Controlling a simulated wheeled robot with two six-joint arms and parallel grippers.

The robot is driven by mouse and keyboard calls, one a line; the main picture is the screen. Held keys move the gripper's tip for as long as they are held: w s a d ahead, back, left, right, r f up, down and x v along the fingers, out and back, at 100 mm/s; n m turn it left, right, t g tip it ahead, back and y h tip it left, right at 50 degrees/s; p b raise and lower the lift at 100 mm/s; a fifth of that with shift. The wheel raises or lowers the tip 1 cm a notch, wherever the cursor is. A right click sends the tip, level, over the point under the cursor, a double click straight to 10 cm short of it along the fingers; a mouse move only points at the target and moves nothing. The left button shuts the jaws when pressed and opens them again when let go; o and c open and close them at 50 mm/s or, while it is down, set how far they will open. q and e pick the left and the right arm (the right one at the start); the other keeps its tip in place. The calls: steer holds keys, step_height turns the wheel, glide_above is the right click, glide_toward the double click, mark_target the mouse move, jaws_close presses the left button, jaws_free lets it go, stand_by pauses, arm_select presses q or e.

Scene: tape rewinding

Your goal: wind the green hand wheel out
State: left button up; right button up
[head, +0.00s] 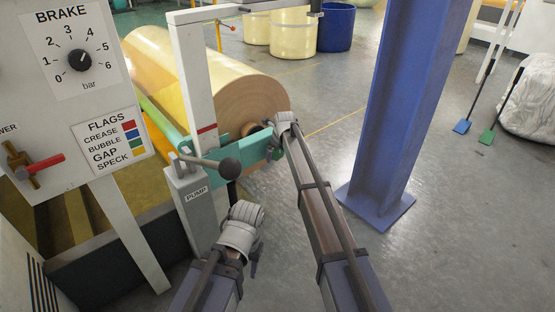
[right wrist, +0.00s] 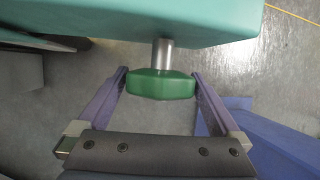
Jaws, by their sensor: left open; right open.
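The green hand wheel (right wrist: 161,84) sits on a short metal shaft under a teal housing (right wrist: 130,20) in the right wrist view. My right gripper (right wrist: 160,76) is open, with one finger on each side of the wheel. Small gaps show between the fingers and its rim. In the head view a bit of the green wheel (head: 277,154) shows below my right gripper (head: 282,138), at the end of the teal beam (head: 256,149); my wrist hides part of it. My left gripper (head: 254,256) is open and empty, low in front of the pump post, its fingers mostly hidden.
A pump post (head: 193,200) with a black-knobbed lever (head: 229,168) stands left of the teal beam. A large yellow roll (head: 185,75) lies behind it. A blue column (head: 405,100) rises on the right. A brake panel (head: 75,60) is at left. Floor between is clear.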

steer(key=shift+w+f, duration=0.1)
steer(key=shift+f, duration=0.1)
steer(key=c, duration=1)
steer(key=t+h+b, duration=0.2)
steer(key=shift+f+n+h, duration=0.25)
steer(key=shift+n+h, duration=0.05)
steer(key=shift+n, duration=0.1)
steer(key=t+h+b, duration=0.1)
steer(key=h+b, duration=0.1)
steer(key=b, duration=0.1)
steer(key=shift+r+n+t, duration=0.1)
steer(key=shift+n+t, duration=0.2)
steer(key=shift+t, duration=0.1)
steer(key=shift+r+b, duration=0.1)
steer(key=shift+b, duration=0.35)
steer(key=shift+t+h, duration=0.3)
steer(key=shift+r, duration=0.1)
